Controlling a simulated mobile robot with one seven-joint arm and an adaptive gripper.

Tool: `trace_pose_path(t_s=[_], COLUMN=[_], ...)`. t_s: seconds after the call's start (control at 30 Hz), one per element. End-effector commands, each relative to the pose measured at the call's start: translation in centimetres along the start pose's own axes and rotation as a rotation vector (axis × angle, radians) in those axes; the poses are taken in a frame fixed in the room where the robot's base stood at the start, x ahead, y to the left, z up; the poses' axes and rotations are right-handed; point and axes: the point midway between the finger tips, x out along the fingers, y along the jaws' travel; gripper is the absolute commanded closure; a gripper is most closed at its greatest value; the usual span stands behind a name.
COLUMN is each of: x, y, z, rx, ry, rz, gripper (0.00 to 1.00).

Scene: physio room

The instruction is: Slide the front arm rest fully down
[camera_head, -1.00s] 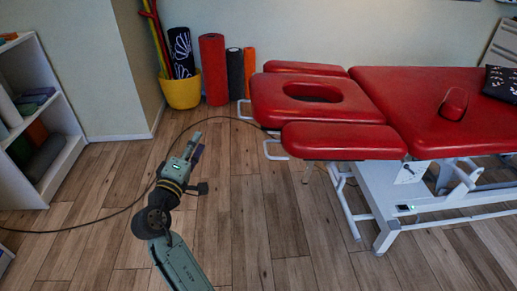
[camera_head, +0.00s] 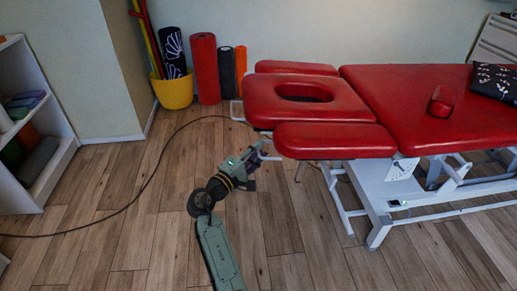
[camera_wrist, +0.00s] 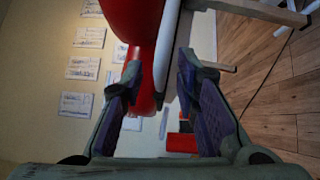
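The front arm rest (camera_head: 335,140) is the red pad on the near side of the table's head end. It looks level, slightly lower than the face-hole section. A white handle (camera_head: 270,157) juts from its left end. My gripper (camera_head: 256,152) is at that end, close to the handle. In the wrist view my gripper (camera_wrist: 158,78) is open, its two fingers apart. A red pad (camera_wrist: 132,22) with a pale underside (camera_wrist: 167,45) shows beyond and between the fingertips. I cannot tell whether a finger touches it.
The red face-hole section (camera_head: 330,107) and the far arm rest (camera_head: 297,67) lie behind. White table legs (camera_head: 345,205) stand below right. A black cable (camera_head: 140,190) runs across the wooden floor. A white shelf (camera_head: 45,130) and a yellow bucket (camera_head: 174,92) stand left. The near floor is clear.

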Motion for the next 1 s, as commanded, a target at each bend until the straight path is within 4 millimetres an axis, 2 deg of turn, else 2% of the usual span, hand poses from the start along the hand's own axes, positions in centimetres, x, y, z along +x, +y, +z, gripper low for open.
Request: trace_pose_path(t_s=[0.37, 0.8, 1.0], x=[0.61, 0.58, 0.58], y=[-0.05, -0.03, -0.02], z=[-0.05, -0.05, -0.05], rx=[0.0, 0.001, 0.001], ry=[0.002, 0.002, 0.002], rz=[-0.001, -0.001, 0.0], gripper=[0.72, 1.0, 1.0])
